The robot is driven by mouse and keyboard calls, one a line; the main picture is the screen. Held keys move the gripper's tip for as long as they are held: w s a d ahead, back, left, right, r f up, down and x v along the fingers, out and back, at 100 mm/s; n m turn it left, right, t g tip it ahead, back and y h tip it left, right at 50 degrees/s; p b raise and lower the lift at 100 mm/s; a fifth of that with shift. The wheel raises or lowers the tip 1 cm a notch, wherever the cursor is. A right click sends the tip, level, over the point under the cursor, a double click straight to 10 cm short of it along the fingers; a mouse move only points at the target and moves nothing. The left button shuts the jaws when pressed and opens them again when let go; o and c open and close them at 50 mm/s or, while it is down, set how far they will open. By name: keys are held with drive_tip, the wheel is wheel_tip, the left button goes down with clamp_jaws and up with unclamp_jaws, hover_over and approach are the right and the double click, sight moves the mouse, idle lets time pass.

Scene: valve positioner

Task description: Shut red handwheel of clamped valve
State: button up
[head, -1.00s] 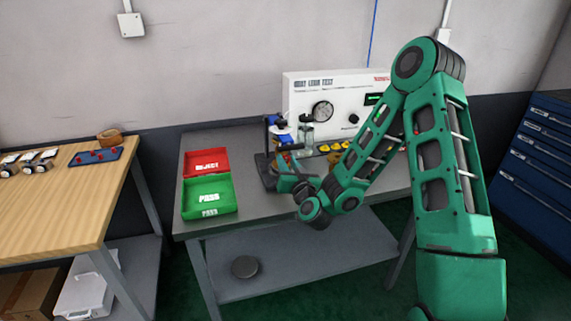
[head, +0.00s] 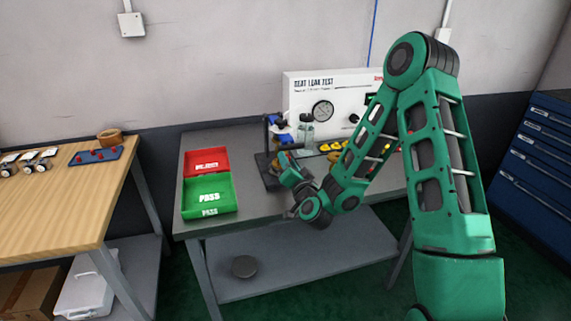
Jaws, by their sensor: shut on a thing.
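My gripper (head: 284,160) is at the dark clamp stand (head: 262,168) on the grey bench, its fingers small and largely hidden by my own wrist. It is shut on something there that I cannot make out. The red handwheel and the clamped valve are not clearly visible; they are hidden behind or too small beside my gripper. Blue parts (head: 283,139) show at the top of the stand, just above my gripper.
A white seat leak test box (head: 300,88) with a dial stands at the back of the bench (head: 240,142). Yellow parts (head: 333,146) lie before it. A red tray (head: 206,155) and a green PASS tray (head: 227,193) are at the left. A wooden table (head: 60,215) stands further left.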

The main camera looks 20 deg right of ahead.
drive_tip(key=m, duration=0.4)
drive_tip(key=shift+d+m, duration=0.1)
drive_tip(key=shift+m, duration=2.1)
drive_tip(key=o, duration=1.1)
drive_tip(key=shift+c, duration=0.2)
drive_tip(key=shift+s, duration=0.1)
